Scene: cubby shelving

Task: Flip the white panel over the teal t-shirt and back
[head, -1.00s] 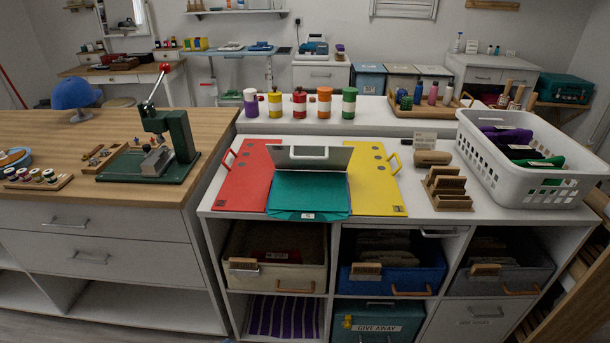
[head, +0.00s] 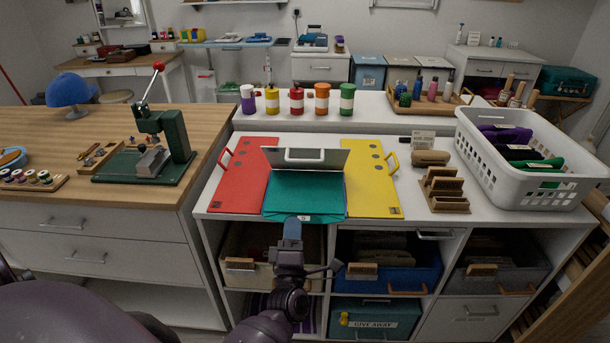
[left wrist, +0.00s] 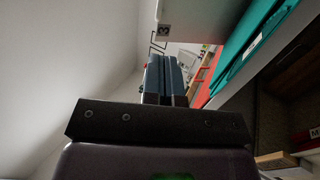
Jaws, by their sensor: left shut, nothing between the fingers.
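The teal t-shirt (head: 305,192) lies folded at the front middle of a folding board, with a small size tag at its front edge. Behind it the white panel (head: 328,158), greyish in this light, appears tilted up, with a white handle (head: 304,155). My left gripper (head: 292,226) is shut and empty, just in front of the counter edge, below the shirt's front in the head view. In the left wrist view its blue-grey fingers (left wrist: 165,75) point toward the counter, with the teal cloth (left wrist: 250,42) at right. My right gripper is out of view.
The red panel (head: 243,175) and the yellow panel (head: 372,180), each with a handle, flank the shirt flat. A white basket (head: 535,185) and wooden block (head: 443,190) stand right. A green press (head: 165,145) stands left.

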